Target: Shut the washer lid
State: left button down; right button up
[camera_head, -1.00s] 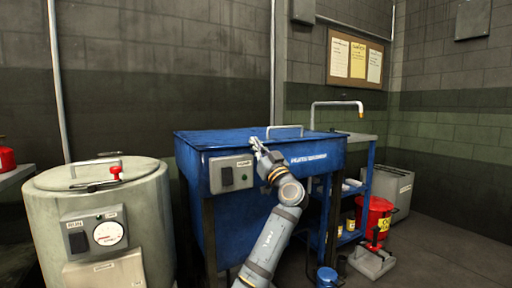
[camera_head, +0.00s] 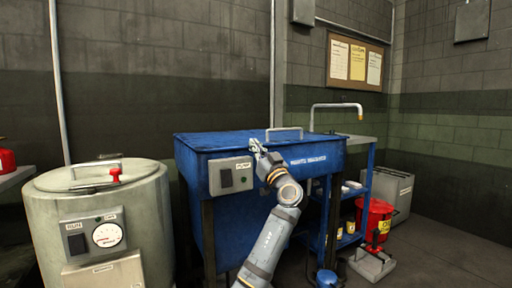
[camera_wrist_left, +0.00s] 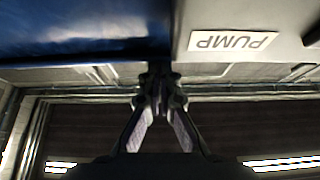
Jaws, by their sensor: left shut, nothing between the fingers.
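The blue parts washer (camera_head: 250,222) stands in the middle of the head view. Its blue lid (camera_head: 225,139) lies flat across the top, with no clear gap at the rim. A metal bar handle (camera_head: 284,129) stands along the lid. My left gripper (camera_head: 256,146) is shut and empty at the washer's front upper edge, beside the grey PUMP panel (camera_head: 231,175). In the left wrist view the closed fingertips (camera_wrist_left: 158,75) point at the edge between blue metal and the PUMP label (camera_wrist_left: 232,41). I cannot tell whether they touch. My right gripper is out of view.
A grey round tank (camera_head: 100,215) with a gauge stands close on the left. To the right are a sink bench with a tap (camera_head: 338,106), a red bin (camera_head: 375,218) and a grey cabinet (camera_head: 392,190).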

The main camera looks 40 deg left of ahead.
pick_arm(q)
jog(key=s+d+p, duration=0.2)
jog(key=s+d, duration=0.1)
jog(key=d, duration=0.6)
jog(key=shift+d+r, duration=0.15)
jog(key=shift+d, duration=0.05)
